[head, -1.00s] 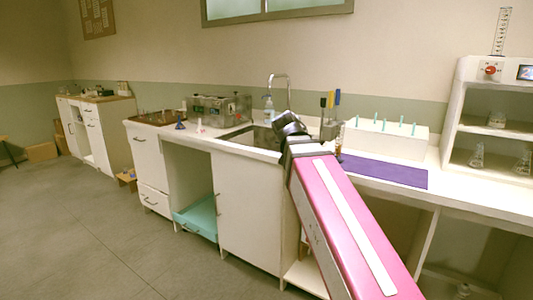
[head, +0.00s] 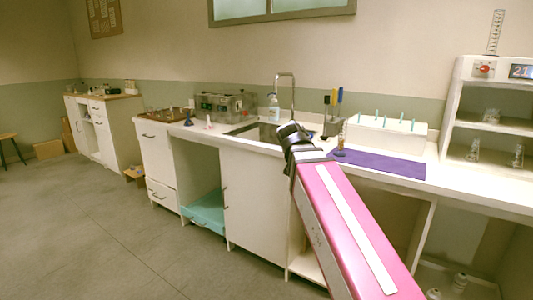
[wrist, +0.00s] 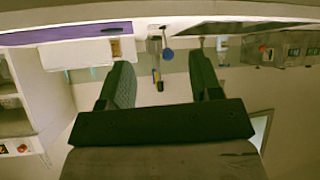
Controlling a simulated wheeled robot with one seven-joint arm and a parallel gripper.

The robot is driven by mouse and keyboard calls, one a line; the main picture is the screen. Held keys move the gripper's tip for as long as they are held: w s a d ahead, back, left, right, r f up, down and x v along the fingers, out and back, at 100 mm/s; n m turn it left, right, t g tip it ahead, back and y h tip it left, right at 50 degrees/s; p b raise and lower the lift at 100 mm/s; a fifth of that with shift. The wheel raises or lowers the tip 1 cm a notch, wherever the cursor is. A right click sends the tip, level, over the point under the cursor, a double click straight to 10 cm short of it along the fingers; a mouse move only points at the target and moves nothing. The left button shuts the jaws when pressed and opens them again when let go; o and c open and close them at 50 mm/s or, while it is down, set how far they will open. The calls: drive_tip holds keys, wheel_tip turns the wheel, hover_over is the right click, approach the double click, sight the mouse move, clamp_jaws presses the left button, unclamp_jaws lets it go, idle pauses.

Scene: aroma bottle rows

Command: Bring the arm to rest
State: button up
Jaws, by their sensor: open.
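My gripper (wrist: 160,78) shows in the wrist view with its two dark fingers wide apart and nothing between them. The wrist picture is upside down, with the counter along its top edge. My pink arm reaches forward in the head view toward the counter (head: 470,190) and ends in a dark wrist near the sink. The fingers cannot be made out in the head view.
A purple mat (head: 385,165) lies before a white rack (head: 385,138) with teal sticks. The sink (head: 255,131) with its faucet, a tool holder (head: 331,127) and a white shelf (head: 487,125) of glassware stand along the counter.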

drive_tip(key=s+d+f+n+g+y, duration=0.1)
drive_tip(key=s+f, duration=0.4)
drive_tip(key=f, duration=0.8)
drive_tip(key=s+d+f+n+g+y, duration=0.1)
drive_tip(key=s+d+f+g, duration=0.2)
drive_tip(key=f, duration=1)
drive_tip(key=s+d+f+n+g+y, duration=0.1)
drive_tip(key=s+f+g, duration=0.5)
drive_tip(key=f, duration=0.8)
drive_tip(key=shift+s+d+y, duration=0.4)
drive_tip(key=shift+s+d, duration=0.2)
drive_tip(key=shift+d, duration=0.2)
